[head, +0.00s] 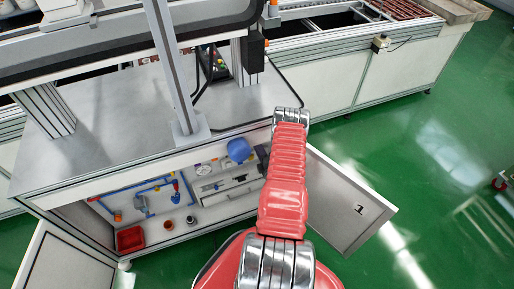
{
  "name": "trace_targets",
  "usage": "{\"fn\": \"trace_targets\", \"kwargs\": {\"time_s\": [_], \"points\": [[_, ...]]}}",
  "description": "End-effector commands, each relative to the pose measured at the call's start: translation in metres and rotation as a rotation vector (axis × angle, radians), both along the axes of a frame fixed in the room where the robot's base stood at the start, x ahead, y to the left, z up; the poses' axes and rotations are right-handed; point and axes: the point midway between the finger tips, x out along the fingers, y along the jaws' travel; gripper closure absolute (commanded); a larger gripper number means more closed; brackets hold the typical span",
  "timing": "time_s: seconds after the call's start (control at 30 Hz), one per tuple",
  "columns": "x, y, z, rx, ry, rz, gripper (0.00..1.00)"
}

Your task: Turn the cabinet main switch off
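The cabinet (222,212) under the grey worktop stands open. Inside it I see blue tubing, a blue rounded part (239,150), a round gauge-like part (203,169) and a red box (130,239). I cannot pick out the main switch for certain; my red arm covers the cabinet's right part. The arm rises in front of the cabinet, and its far visible joint is above the worktop's right edge. My gripper itself is not in view, so its opening does not show.
The right cabinet door (347,207), marked 1, and the left door (66,262) both swing outward. A dark box with coloured buttons (216,62) stands on the worktop (112,108). A conveyor (322,78) runs behind. Green floor (440,165) is free at right.

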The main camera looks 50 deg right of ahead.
Motion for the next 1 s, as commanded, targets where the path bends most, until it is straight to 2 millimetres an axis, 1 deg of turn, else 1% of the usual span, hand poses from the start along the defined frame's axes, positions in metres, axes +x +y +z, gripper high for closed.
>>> {"fn": "trace_targets", "kwargs": {"time_s": [0.17,0.27,0.8,1.0], "points": [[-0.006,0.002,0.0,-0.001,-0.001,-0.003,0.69],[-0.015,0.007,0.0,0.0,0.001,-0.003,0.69],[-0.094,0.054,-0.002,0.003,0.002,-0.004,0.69],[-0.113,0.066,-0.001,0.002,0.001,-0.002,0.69]]}}
